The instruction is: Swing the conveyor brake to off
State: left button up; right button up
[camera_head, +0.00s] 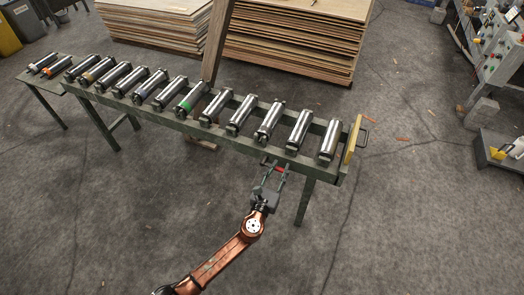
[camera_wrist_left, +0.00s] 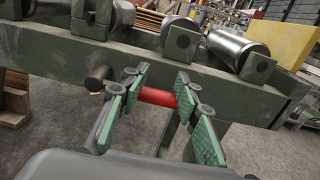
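The green roller conveyor (camera_head: 238,142) crosses the head view; its frame (camera_wrist_left: 60,52) fills the upper part of the left wrist view. A red cylindrical handle (camera_wrist_left: 157,97), seemingly the brake lever, sits below the frame; in the head view it is a small red spot (camera_head: 279,169). My left gripper (camera_head: 276,168) is at the conveyor's near side. In the left wrist view its green-padded fingers (camera_wrist_left: 160,78) are apart, with the red handle between them. I cannot tell whether they touch it. The handle's ends are hidden by the fingers. My right gripper is not in view.
A dark round stub (camera_wrist_left: 98,78) projects from the frame left of the handle. A conveyor leg (camera_head: 305,202) stands right of my left gripper. A yellow end board (camera_head: 353,139) closes the right end. Veneer stacks (camera_head: 290,45) stand behind. The near floor is clear.

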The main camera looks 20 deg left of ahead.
pick_arm(q)
jog(key=shift+s+d+f, duration=0.1)
jog(key=shift+s+f, duration=0.05)
jog(key=shift+f, duration=0.4)
jog(key=shift+s+d, duration=0.1)
jog(key=shift+s, duration=0.35)
jog(key=s, duration=0.2)
jog(key=s+p, duration=0.1)
jog(key=s, duration=0.1)
jog(key=s+p, duration=0.1)
jog(key=shift+s+r, duration=0.35)
jog(key=shift+s, duration=0.05)
